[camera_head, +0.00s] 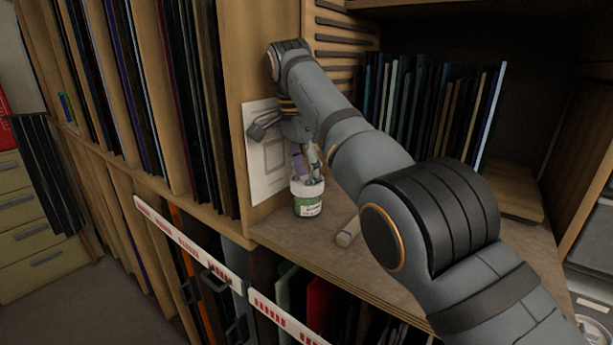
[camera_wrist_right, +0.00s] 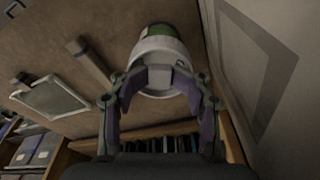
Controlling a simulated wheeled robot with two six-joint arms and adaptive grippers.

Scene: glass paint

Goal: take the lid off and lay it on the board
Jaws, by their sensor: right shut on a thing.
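A small jar (camera_head: 308,208) with a green and white label stands upright on the shelf top, next to the upright wooden divider. Its white lid (camera_head: 307,187) is on top of it; the lid also shows in the right wrist view (camera_wrist_right: 160,52). My right gripper (camera_head: 307,165) comes down on the jar from above and is shut on the lid, with a finger on each side of it. A flat grey rectangular board (camera_wrist_right: 50,98) lies on the surface in the right wrist view; in the head view my arm seems to hide it. My left gripper is not in view.
A short wooden stick (camera_head: 348,233) lies right of the jar; it also shows in the wrist view (camera_wrist_right: 90,62). A paper sheet (camera_head: 268,160) hangs on the divider close to my gripper. Upright panels (camera_head: 430,105) stand behind my arm. The shelf's front edge is close to the jar.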

